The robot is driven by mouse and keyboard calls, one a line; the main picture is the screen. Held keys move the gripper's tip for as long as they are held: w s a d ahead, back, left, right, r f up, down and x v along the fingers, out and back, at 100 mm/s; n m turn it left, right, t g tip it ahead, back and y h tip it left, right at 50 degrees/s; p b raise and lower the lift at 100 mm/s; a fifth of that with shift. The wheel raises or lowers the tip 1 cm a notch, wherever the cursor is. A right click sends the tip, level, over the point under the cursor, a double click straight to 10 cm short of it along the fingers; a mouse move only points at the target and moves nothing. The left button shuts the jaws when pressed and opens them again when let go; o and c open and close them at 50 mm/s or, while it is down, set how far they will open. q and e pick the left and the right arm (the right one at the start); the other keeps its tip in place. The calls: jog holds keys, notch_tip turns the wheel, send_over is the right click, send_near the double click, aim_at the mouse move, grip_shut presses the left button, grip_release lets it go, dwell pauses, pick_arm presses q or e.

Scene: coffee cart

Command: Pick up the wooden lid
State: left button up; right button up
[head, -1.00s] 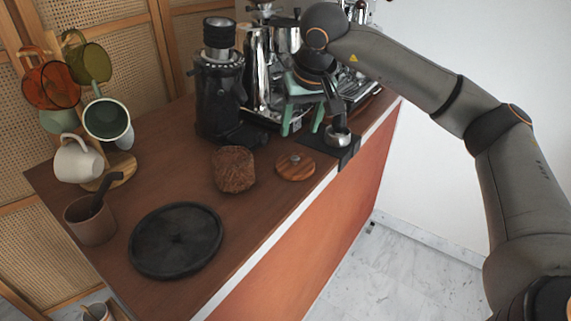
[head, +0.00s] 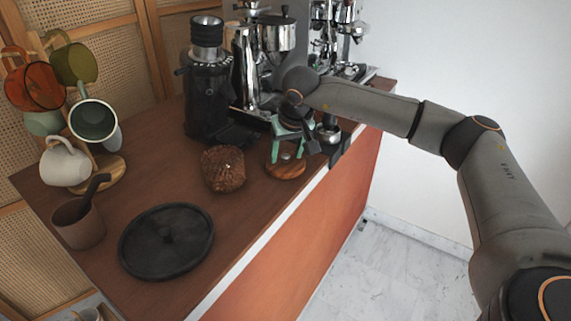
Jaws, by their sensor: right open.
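The wooden lid (head: 286,170) is a round brown disc with a small metallic knob, lying flat on the counter near its front edge, right of the brown textured canister. My right gripper (head: 289,155) has green fingers and points down at the lid from behind. Its fingers are apart, around or just above the knob; I cannot tell whether they touch it. My left gripper is not in view.
A brown textured canister (head: 223,168) stands left of the lid. A black round tray (head: 166,241) lies further left. A black grinder (head: 208,95) stands behind. A mug tree (head: 110,172) and brown cup (head: 79,222) are at the left. Bare counter (head: 150,180) lies between.

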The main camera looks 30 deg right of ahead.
jog(key=shift+c, duration=0.2)
grip_shut()
dwell(0.3)
